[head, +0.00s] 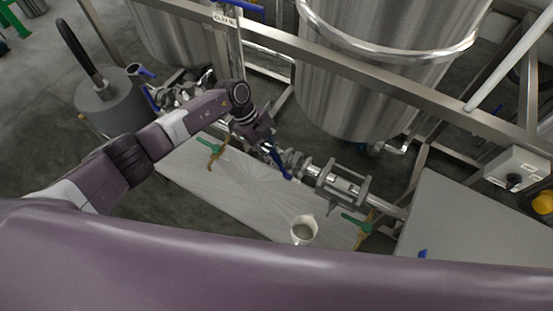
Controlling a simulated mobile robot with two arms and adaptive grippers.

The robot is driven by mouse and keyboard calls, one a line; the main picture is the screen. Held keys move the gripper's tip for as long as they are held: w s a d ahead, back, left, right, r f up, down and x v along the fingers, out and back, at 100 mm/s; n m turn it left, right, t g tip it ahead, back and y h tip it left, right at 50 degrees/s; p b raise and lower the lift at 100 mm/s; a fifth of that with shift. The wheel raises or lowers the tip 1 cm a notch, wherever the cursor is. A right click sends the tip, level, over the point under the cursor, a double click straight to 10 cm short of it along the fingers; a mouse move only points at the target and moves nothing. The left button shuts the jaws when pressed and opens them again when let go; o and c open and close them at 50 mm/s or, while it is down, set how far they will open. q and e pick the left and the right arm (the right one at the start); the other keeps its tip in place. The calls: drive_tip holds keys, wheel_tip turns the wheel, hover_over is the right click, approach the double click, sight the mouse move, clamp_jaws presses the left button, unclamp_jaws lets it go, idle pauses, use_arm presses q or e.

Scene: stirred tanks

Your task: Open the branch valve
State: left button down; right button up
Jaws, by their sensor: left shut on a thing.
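My left gripper (266,142) reaches in from the left over the pipework and is shut on a blue valve lever (281,167). The lever slants down to the right from the fingers, beside a steel pipe with clamps (296,160). The fingers hide the lever's upper end and part of the valve body. A valve with a green handle (210,146) is left of the gripper, and another green handle (356,225) is at the lower right. I cannot tell by any label which one is the branch valve. My right gripper is not in view.
A large steel tank (370,85) stands behind the pipe, with a frame rail (320,57) crossing in front. A white jug (303,230) stands on the pale platform (240,190) below the pipe. A grey cylinder (110,102) is at left and a control box (515,172) at right.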

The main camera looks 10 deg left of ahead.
use_arm(q)
drive_tip(key=c, duration=2)
unclamp_jaws()
drive_tip(key=shift+o, duration=0.2)
drive_tip(key=v, duration=1.2)
